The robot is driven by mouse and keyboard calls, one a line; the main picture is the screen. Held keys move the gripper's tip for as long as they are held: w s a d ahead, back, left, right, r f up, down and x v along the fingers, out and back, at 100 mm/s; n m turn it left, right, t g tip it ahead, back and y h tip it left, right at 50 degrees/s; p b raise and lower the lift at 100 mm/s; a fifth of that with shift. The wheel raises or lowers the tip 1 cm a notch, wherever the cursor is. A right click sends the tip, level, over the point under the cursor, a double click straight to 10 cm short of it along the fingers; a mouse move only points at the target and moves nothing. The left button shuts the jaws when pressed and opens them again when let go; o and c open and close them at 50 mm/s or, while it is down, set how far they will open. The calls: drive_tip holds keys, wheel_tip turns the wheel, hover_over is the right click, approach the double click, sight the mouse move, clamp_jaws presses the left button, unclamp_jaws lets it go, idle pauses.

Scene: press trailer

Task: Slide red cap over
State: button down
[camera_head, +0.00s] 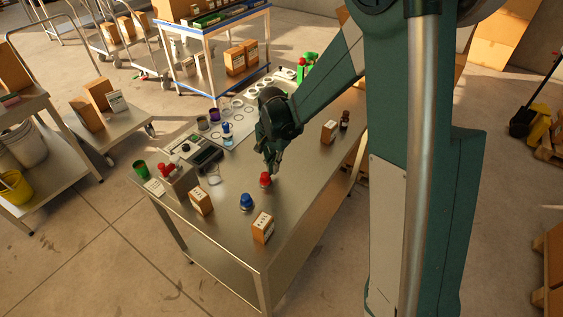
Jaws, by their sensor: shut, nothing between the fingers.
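The red cap (265,179) stands on the steel table (292,205), right of the middle of its near half. My gripper (273,171) points down just above and behind the red cap, its fingers shut with nothing between them. The fingertips are very close to the cap; I cannot tell whether they touch it. A blue cap (246,201) stands on the table to the left and nearer than the red one.
Small cardboard boxes stand near the caps: one in front (263,228), one to the left (201,201), one at the right (329,131) beside a dark bottle (345,119). A grey device (207,158) and a green cup (140,169) are at the left. Table right of the cap is clear.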

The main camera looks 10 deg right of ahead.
drive_tip(key=shift+s+a, duration=0.35)
drive_tip(key=shift+w+d, duration=0.6)
drive_tip(key=shift+w, duration=0.05)
drive_tip(key=shift+w+d+r+b, duration=0.3)
drive_tip(key=shift+w+d+r, duration=0.1)
drive_tip(key=shift+w+d, duration=0.4)
wheel_tip(320, 180, up, 9)
drive_tip(key=shift+p, duration=0.4)
drive_tip(key=shift+r, duration=0.1)
